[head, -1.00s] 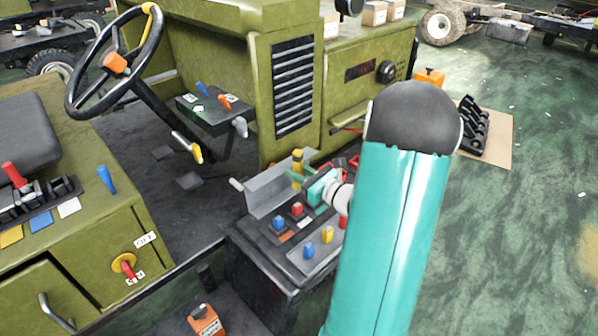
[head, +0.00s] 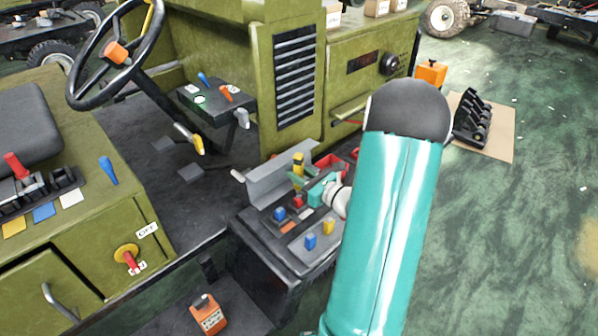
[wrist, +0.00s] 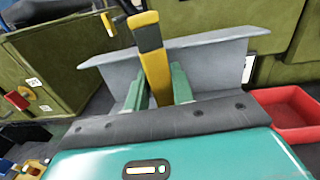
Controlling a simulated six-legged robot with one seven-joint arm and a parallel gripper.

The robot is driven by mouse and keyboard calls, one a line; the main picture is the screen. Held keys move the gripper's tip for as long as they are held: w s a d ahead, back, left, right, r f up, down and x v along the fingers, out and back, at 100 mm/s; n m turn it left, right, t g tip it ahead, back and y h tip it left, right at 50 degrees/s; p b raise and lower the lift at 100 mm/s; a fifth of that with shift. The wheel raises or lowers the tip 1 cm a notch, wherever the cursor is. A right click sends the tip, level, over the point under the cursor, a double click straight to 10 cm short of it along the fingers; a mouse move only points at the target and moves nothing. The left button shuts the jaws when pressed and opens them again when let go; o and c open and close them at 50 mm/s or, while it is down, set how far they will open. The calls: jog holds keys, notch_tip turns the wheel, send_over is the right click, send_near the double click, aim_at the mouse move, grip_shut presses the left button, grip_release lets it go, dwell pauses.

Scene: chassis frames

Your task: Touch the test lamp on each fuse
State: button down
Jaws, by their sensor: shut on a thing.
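The test lamp, a yellow rod with a dark band (wrist: 152,48), stands slightly tilted between the green fingers of my gripper (wrist: 160,82) in the wrist view. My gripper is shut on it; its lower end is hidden. In the head view the lamp (head: 298,160) shows above my gripper (head: 306,184), over the dark box. I cannot tell whether the lamp touches anything.
A grey angled metal plate (wrist: 205,65) stands close behind the gripper. A red tray (wrist: 307,133) lies to its right. An orange meter-like box (head: 208,315) is at the front left. Levers and a steering wheel (head: 78,90) are further left.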

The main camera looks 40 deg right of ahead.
aim_at(302, 165)
jog(key=shift+f, duration=0.6)
dwell(2.0)
jog(key=shift+r, duration=0.1)
jog(key=shift+r, duration=2.4)
